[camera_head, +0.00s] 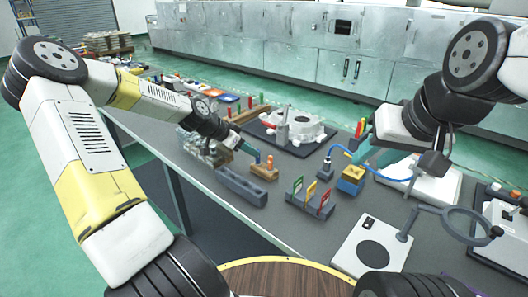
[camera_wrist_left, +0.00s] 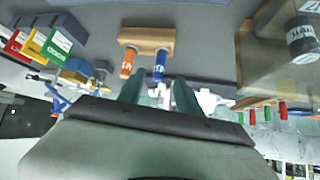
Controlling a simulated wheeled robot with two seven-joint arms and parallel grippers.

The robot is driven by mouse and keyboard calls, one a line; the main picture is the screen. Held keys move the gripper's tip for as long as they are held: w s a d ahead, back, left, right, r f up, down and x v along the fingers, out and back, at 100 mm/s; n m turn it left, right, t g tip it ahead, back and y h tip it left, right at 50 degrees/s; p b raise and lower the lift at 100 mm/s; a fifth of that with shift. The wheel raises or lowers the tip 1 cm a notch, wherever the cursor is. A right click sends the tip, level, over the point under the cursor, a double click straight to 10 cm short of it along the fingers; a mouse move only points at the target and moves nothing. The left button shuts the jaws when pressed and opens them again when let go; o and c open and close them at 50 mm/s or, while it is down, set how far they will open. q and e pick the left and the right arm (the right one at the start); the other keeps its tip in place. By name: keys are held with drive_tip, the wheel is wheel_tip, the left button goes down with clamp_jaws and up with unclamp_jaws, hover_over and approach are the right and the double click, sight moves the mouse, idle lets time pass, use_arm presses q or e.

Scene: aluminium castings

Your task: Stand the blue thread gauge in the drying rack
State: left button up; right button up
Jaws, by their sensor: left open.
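The blue thread gauge (camera_wrist_left: 159,66) stands in a wooden block (camera_wrist_left: 150,38) beside an orange gauge (camera_wrist_left: 127,63) in the left wrist view. The block also shows in the head view (camera_head: 264,173). My left gripper (camera_wrist_left: 157,92) is open, its green fingers pointing towards the gauges, with the blue one ahead of the gap. I see nothing between the fingers. A long grey block with recesses (camera_head: 242,187) lies on the near side of the wooden block and may be the drying rack. My right gripper (camera_head: 366,152) is above the table; its jaw opening is unclear.
A grey holder (camera_head: 309,207) with red, yellow and green tags stands to the right. A yellow and blue block (camera_head: 351,181) is below my right gripper. A white casting (camera_head: 298,128) sits behind on a dark mat. Clear containers stand left of the wooden block.

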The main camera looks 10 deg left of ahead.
sight(258, 162)
use_arm(q)
drive_tip(key=x, duration=0.5)
drive_tip(key=shift+f, duration=0.25)
drive_tip(key=shift+c, duration=0.4)
clamp_jaws()
